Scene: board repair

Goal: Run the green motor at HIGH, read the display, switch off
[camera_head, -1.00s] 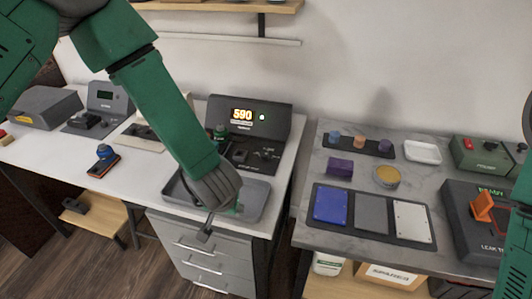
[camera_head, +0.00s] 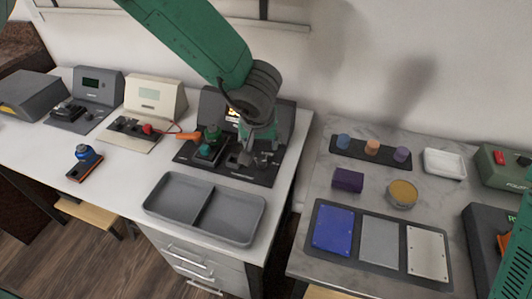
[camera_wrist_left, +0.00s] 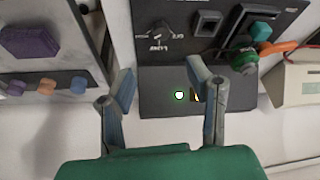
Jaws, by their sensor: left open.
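The dark motor tester (camera_head: 222,103) stands at the back right of the white bench. The green motor (camera_head: 213,132) sits on the tester's base and shows in the wrist view (camera_wrist_left: 243,62), near a teal block (camera_wrist_left: 262,31). A dark knob (camera_wrist_left: 161,31) with small labels is on the panel; its setting is unclear. My left gripper (camera_head: 257,150) is open and empty above the panel, fingers apart (camera_wrist_left: 162,92).
A two-part grey tray (camera_head: 170,207) lies in front of the tester. A cream meter (camera_head: 153,97) with an orange-handled probe (camera_head: 188,136) is at its left. The marble table (camera_head: 300,238) at right holds plates and small parts.

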